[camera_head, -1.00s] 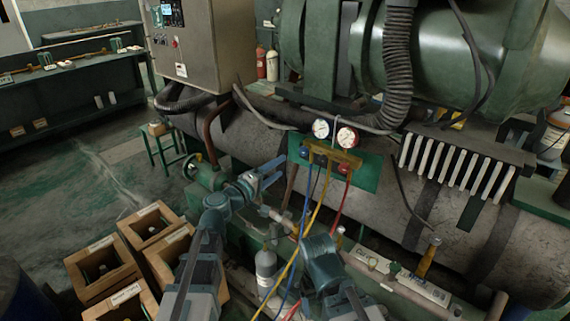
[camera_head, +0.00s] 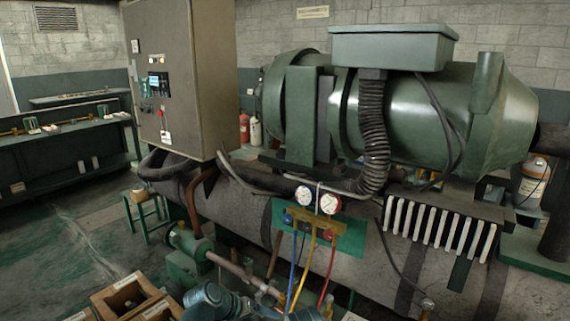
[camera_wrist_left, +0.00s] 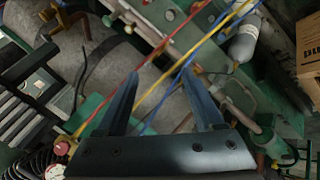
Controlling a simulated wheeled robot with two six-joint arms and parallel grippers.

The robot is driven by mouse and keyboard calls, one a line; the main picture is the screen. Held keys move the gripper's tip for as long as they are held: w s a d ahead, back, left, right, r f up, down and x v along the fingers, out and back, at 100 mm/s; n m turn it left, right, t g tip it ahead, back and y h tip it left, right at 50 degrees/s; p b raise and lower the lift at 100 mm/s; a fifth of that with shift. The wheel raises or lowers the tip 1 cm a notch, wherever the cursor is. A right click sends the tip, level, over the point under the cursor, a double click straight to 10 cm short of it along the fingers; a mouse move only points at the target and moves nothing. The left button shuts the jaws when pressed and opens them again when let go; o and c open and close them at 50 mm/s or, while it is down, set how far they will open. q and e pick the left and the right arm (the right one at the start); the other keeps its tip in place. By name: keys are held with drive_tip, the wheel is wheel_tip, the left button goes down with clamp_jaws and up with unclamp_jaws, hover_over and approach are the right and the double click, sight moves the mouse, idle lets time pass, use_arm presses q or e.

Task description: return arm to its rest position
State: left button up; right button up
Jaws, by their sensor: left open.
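In the left wrist view my left gripper (camera_wrist_left: 160,80) is open, its two dark fingers apart with nothing held between them. Red, yellow and blue hoses (camera_wrist_left: 162,105) cross the picture behind the fingers; I cannot tell how close they are. In the head view only blue-grey upper parts of my arms (camera_head: 212,300) show at the bottom edge, and neither gripper is visible there. The gauge manifold (camera_head: 316,220) hangs on the green plate of the machine, with its hoses running down.
A grey cylinder (camera_wrist_left: 243,45) and a cardboard-coloured box (camera_wrist_left: 297,45) show at the upper right of the wrist view. Wooden crates (camera_head: 132,294) stand at the lower left, near a green stool (camera_head: 146,213). Open floor (camera_head: 60,255) lies at the left.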

use_arm(q)
drive_tip(key=s+a+f+g+y, duration=0.4)
drive_tip(key=s+a+f+y, duration=0.15)
drive_tip(key=s+a, duration=0.35)
drive_tip(key=s+d+r+m+g+y+p, duration=0.1)
drive_tip(key=s+d+r+m+p, duration=0.3)
drive_tip(key=d, duration=0.5)
wheel_tip(320, 180, up, 2)
drive_tip(key=s+y+p, duration=0.1)
drive_tip(key=s+p, duration=0.1)
drive_tip(key=shift+s+d+r+m, duration=0.2)
drive_tip(key=shift+s+d+m, duration=0.1)
drive_tip(key=shift+d, duration=0.1)
drive_tip(key=shift+y, duration=0.25)
